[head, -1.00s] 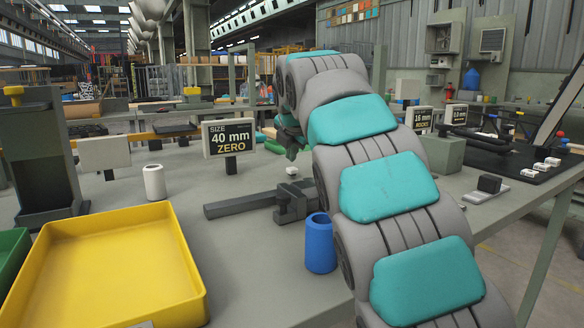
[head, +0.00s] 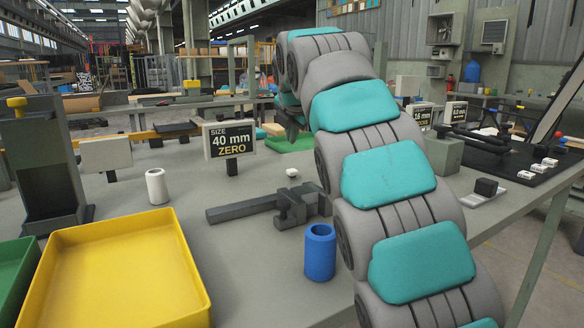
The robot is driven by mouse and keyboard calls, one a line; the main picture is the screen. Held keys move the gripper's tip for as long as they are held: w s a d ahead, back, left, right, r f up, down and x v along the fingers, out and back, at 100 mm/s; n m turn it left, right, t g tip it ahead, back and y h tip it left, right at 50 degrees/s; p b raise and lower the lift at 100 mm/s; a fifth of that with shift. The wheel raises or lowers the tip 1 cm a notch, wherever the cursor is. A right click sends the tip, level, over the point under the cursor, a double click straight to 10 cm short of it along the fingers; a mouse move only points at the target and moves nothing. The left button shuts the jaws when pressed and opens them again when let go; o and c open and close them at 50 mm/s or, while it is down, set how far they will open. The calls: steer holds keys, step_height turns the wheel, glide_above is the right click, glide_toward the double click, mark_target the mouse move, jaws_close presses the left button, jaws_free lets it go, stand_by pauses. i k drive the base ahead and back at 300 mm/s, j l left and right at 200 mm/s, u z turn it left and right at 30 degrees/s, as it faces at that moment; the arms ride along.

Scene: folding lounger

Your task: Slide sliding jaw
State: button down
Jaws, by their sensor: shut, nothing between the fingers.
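A dark grey caliper-like tool lies on the grey bench, with its beam (head: 243,207) pointing left. Its sliding jaw (head: 291,209) is a blocky dark piece at the right end of the beam, partly hidden behind my arm. A sign (head: 229,141) reading "SIZE 40 mm ZERO" stands behind the tool.
A blue cylinder (head: 320,255) stands in front of the jaw. A white cylinder (head: 157,187) stands at left, behind a yellow tray (head: 190,262). A green tray (head: 290,146) is farther back.

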mark_target(293, 209)
steer(key=k+l, duration=0.2)
steer(key=k, duration=0.3)
steer(key=k+l, duration=0.2)
steer(key=k, duration=0.25)
